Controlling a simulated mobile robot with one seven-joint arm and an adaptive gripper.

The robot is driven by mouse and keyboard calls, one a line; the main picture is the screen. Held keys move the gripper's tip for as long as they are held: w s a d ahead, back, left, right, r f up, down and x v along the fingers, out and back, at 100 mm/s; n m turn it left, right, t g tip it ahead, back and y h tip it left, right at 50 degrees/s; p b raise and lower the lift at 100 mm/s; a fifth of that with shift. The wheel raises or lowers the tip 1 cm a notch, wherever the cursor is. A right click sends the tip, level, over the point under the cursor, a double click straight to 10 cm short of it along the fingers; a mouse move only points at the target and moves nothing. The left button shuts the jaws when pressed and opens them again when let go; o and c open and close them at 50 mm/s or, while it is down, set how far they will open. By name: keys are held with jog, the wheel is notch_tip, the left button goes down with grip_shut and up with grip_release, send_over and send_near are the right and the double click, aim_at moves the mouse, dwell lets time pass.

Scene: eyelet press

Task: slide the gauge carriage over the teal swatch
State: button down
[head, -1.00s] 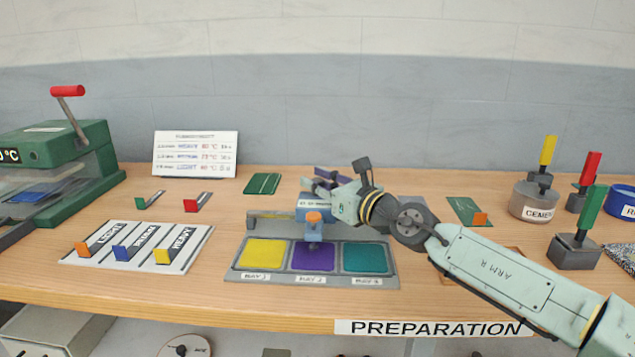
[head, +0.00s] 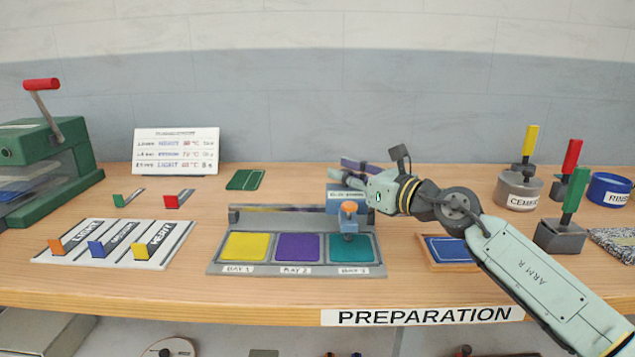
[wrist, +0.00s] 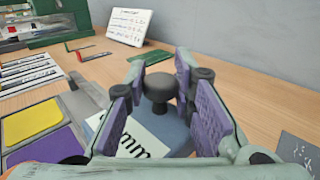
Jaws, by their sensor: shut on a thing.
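The gauge carriage (head: 339,196) is a blue block on a rail, with an orange-topped plunger at its front. In the head view the plunger's dark foot overlaps the upper part of the teal swatch (head: 367,252), at the right end of the grey board. The purple swatch (head: 298,247) and yellow swatch (head: 245,246) lie to its left, uncovered. My gripper (wrist: 160,95) is shut on the carriage's dark knob (wrist: 157,88), with purple pads on either side. The carriage's labelled blue body (wrist: 172,135) shows below the pads. The teal swatch is not visible in the wrist view.
A blue panel in a wooden frame (head: 450,249) lies right of the board, beneath my arm. The cement pot (head: 518,190) and several coloured-handled tools stand further right. Left are a white card with tabs (head: 115,245) and a green press (head: 45,165).

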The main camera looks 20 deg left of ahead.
jog(key=shift+w+d, duration=0.2)
jog(key=shift+d, duration=0.25)
jog(key=c, duration=1.4)
grip_release()
jog(key=shift+d, duration=0.15)
jog(key=shift+o, duration=0.2)
jog(key=v, duration=1.2)
jog(key=shift+s, duration=0.1)
